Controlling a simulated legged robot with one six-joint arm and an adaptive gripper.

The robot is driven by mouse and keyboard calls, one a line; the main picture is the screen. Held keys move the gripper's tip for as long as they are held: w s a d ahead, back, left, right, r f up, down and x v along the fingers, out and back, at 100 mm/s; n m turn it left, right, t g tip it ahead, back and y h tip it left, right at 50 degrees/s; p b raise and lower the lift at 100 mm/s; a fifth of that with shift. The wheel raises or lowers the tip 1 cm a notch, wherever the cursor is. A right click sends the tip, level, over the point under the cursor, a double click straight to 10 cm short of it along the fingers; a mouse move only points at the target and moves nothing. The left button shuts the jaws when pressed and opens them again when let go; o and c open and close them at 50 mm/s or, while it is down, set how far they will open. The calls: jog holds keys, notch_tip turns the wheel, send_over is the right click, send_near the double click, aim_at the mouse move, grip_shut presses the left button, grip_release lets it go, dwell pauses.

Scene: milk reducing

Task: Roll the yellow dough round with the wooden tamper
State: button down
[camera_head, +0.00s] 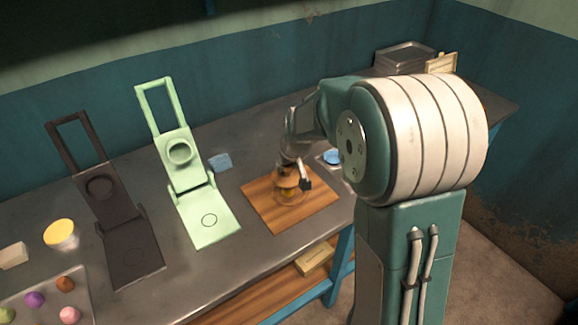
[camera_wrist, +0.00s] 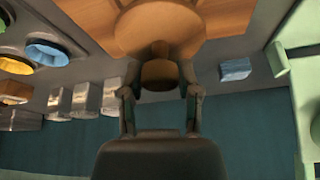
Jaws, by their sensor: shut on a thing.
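My gripper (camera_wrist: 160,93) is shut on the neck of the wooden tamper (camera_wrist: 160,30), whose wide round base shows in the wrist view. In the head view the tamper (camera_head: 287,178) stands over the wooden board (camera_head: 324,192), with my gripper (camera_head: 289,163) above it. A little yellow dough (camera_head: 289,191) shows under or inside the tamper's rounded lower part on the board. Most of the dough is hidden, so its shape cannot be told.
A green press (camera_head: 209,225) and a dark press (camera_head: 131,255) stand open left of the board. A blue block (camera_head: 220,162) lies behind it. A tray of coloured balls (camera_head: 35,300) and a yellow-topped bowl (camera_head: 60,234) are far left. Metal trays (camera_head: 403,56) stand at the back right.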

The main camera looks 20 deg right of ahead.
jog(key=shift+s+a, duration=0.15)
jog(key=shift+a, duration=0.3)
jog(key=shift+s+f, duration=0.1)
jog(key=shift+s, duration=0.15)
jog(key=shift+s+d, duration=0.15)
jog(key=shift+s, duration=0.05)
jog(key=shift+d+f, duration=0.1)
jog(key=shift+d, duration=0.2)
jog(key=shift+r, duration=4.05)
